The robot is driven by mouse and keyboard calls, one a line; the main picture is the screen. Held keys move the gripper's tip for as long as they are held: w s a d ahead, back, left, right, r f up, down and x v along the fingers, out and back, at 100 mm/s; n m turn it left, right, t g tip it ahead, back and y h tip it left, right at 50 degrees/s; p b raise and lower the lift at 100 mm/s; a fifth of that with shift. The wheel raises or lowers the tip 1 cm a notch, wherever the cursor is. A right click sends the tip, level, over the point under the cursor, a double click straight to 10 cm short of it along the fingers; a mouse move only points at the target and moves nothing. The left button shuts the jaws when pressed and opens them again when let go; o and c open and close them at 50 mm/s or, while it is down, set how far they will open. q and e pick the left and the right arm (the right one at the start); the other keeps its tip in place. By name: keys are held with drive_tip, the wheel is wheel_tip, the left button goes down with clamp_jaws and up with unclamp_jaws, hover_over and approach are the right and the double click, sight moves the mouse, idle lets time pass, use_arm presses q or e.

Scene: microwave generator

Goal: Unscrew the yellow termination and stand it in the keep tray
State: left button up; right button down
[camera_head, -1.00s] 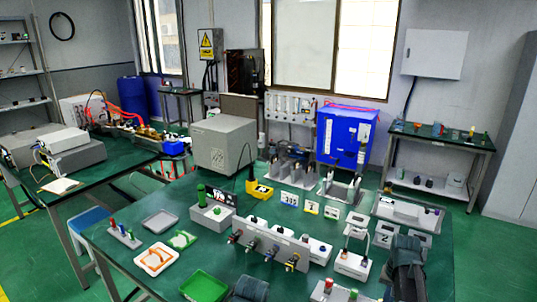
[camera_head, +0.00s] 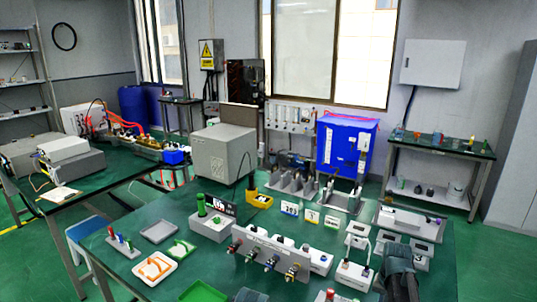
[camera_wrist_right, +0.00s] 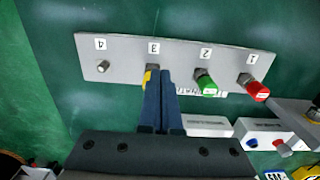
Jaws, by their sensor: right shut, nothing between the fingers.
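In the right wrist view my right gripper (camera_wrist_right: 160,76) is shut and empty. Its tips lie in front of port 3 of a grey panel (camera_wrist_right: 122,57) with upside-down numbers. The yellow termination (camera_wrist_right: 147,78) shows at the fingers' left edge, mostly hidden by them. I cannot tell if they touch. Port 2 carries a green fitting (camera_wrist_right: 206,86), port 1 a red one (camera_wrist_right: 255,90); port 4 is a bare connector (camera_wrist_right: 103,66). The head view shows a grey panel (camera_head: 262,243) with several fittings. A grey tray (camera_head: 160,231) lies empty; I cannot tell which tray is the keep tray.
A white tray (camera_head: 138,271) with an orange piece lies at the table's left. A green tray (camera_head: 203,292) is cut off by the bottom edge. A grey box (camera_head: 208,225) bears a green cylinder. My right arm (camera_head: 398,285) covers part of the front right.

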wheel_tip(320, 180, down, 5)
drive_tip(key=b, duration=0.4)
drive_tip(key=shift+f, duration=0.1)
drive_tip(key=shift+w+d, duration=0.2)
drive_tip(key=shift+d, duration=0.1)
idle(0.6)
drive_tip(key=shift+s+d, duration=0.25)
drive_tip(key=shift+d, duration=0.1)
drive_tip(key=shift+s+d, duration=0.2)
drive_tip(key=shift+d, duration=0.35)
idle(0.4)
drive_tip(key=shift+s, duration=0.15)
